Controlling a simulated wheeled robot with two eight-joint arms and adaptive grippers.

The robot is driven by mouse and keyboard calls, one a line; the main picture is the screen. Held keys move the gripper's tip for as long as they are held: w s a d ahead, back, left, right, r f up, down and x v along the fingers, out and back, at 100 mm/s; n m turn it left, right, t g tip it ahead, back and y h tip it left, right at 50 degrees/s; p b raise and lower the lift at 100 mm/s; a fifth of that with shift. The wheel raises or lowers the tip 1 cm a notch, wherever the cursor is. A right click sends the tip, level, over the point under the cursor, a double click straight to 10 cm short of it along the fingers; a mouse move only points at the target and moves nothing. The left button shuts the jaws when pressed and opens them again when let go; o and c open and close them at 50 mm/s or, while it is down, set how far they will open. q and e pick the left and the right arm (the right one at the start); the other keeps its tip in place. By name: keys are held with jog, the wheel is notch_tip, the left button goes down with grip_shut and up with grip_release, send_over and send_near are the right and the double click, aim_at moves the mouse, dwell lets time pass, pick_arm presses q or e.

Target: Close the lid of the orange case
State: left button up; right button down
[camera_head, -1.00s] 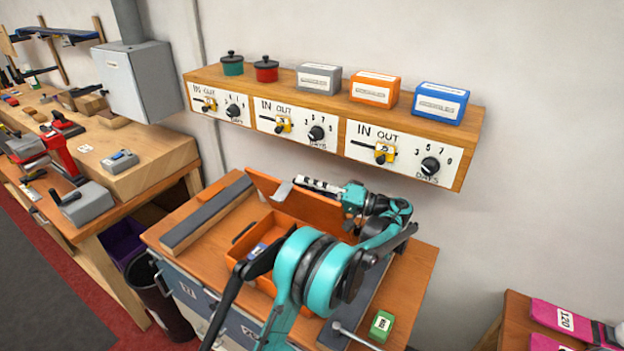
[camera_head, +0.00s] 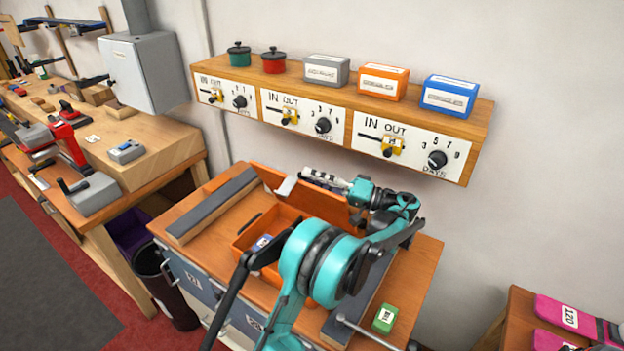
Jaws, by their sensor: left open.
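The orange case (camera_head: 257,232) sits on the small wooden bench in the head view. Its lid (camera_head: 318,204) stands open and tilted up at the back. My left arm hides the right part of the case and some of the lid. My right gripper is not in view.
A dark-topped bar (camera_head: 212,205) lies left of the case. Another dark bar (camera_head: 345,318) and a green box (camera_head: 384,319) are at the right. Above, a wall shelf (camera_head: 300,93) carries pots and several boxes. A black bin (camera_head: 165,290) stands at the bench's left.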

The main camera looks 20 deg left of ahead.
pick_arm(q)
jog(key=v, duration=0.7)
jog(key=shift+d, duration=0.1)
